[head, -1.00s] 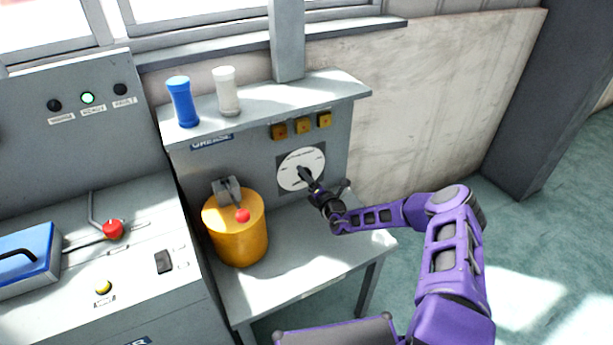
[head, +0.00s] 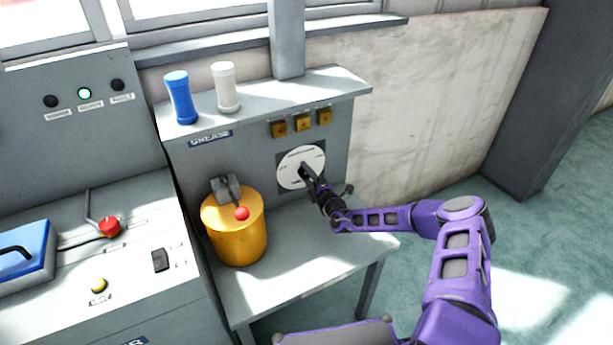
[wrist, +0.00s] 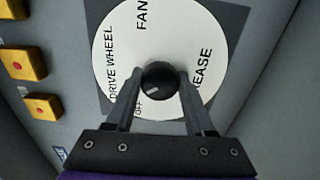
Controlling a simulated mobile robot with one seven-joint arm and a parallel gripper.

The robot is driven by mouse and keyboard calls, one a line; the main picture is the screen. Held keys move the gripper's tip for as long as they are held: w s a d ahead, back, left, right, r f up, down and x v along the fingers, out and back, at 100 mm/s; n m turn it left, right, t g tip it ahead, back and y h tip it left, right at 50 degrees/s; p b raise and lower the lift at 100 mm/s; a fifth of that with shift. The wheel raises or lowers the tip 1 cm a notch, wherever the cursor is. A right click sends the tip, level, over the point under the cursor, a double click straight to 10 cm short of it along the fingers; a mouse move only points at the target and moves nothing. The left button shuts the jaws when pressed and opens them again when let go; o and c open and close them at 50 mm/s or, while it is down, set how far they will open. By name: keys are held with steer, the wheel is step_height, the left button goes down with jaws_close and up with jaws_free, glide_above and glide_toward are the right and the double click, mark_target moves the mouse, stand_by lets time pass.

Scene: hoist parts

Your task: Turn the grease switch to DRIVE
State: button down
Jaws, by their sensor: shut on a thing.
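The grease switch is a round white dial (head: 291,168) with a black knob (wrist: 158,78) at its centre, on the grey GREASE panel. In the wrist view the dial (wrist: 118,28) reads DRIVE WHEEL at left, FAN at top, a partly covered word ending in EASE at right, and OFF at lower left. My gripper (head: 309,174) reaches the dial from the right; in the wrist view its two fingers (wrist: 158,88) are shut on the knob, one on each side. A small pale mark on the knob's face lies toward the lower left, roughly toward OFF. The dial's lower part is hidden by my fingers.
A yellow drum (head: 236,240) with a red ball-ended handle (head: 241,213) stands on the grey bench left of my gripper. Blue (head: 180,98) and white (head: 226,88) cylinders stand on the shelf above.

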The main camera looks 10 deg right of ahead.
steer(key=shift+f+m, duration=0.1)
steer(key=shift+m, duration=1)
steer(key=shift+c, duration=1.3)
jaws_free()
steer(key=p+v, duration=0.1)
steer(key=v, duration=1.6)
steer(key=shift+s, duration=0.2)
